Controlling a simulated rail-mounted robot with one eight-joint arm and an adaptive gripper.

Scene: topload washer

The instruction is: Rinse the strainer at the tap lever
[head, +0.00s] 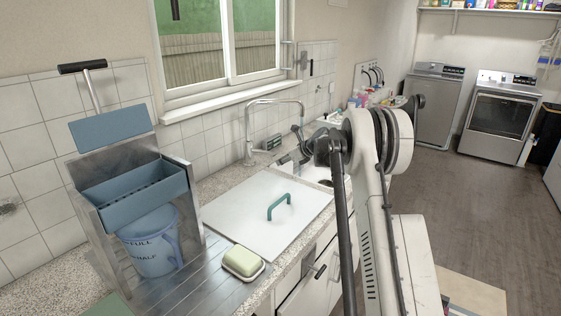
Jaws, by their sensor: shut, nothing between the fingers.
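A curved chrome tap (262,104) stands at the back of the counter, below the window. A small dark and metal fitting (272,142) sits beside its base; I cannot tell whether it is the tap lever. A blue slotted box (135,197), possibly the strainer, sits in a metal stand (92,235) at the left. My gripper (297,140) is small and partly hidden by my arm. It is over the sink area, right of the tap and apart from the blue box. It looks shut and empty.
A blue jug (150,250) marked FULL stands under the box. A white lid (240,218) with a teal handle (279,205) lies on the counter. My arm hides part of the sink (322,172).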

